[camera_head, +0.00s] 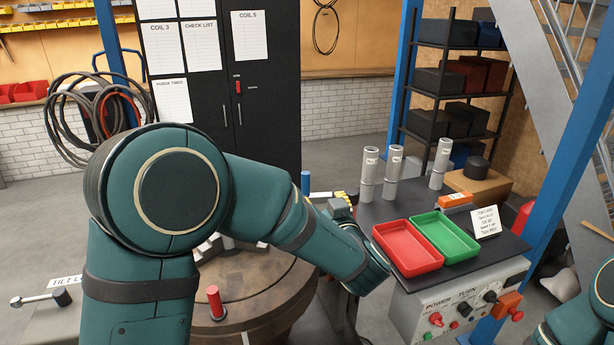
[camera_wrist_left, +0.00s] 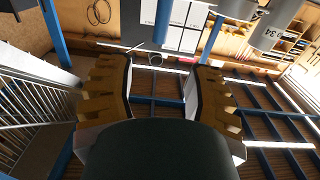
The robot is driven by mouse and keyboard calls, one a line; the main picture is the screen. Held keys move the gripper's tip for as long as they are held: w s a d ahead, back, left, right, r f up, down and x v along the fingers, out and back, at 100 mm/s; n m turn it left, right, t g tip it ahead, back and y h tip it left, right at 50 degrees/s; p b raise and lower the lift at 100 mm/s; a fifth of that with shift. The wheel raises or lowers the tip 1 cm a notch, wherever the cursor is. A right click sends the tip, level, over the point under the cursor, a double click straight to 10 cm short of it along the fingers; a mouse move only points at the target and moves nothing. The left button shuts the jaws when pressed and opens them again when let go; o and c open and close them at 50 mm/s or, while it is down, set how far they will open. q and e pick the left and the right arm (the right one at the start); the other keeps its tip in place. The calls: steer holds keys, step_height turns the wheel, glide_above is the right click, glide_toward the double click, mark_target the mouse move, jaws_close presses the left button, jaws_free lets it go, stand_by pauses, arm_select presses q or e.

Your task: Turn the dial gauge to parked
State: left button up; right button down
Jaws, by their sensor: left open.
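I cannot make out a dial gauge for sure in either view. An orange device (camera_head: 455,201) with a pale label lies on the dark bench top; its face is too small to read. My left gripper (camera_head: 343,197) shows partly beyond my teal forearm, between the round wooden table and the bench. In the left wrist view, its two yellow-brown fingers (camera_wrist_left: 162,65) stand wide apart with nothing between them. A blue peg (camera_wrist_left: 163,22) shows beyond the fingers. My right arm shows only at the lower right edge; its gripper is out of view.
The bench top (camera_head: 377,206) carries a red tray (camera_head: 407,249), a green tray (camera_head: 446,236), grey cylinders (camera_head: 394,163) and a card (camera_head: 486,222). A control panel (camera_head: 408,307) with knobs is on its front. The round table (camera_head: 262,318) has a red peg (camera_head: 215,302).

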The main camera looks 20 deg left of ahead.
mark_target(307, 180)
arm_select(q)
steer(key=x, duration=1.1)
steer(key=shift+w+a, duration=0.2)
steer(key=shift+w, duration=0.1)
jaws_close()
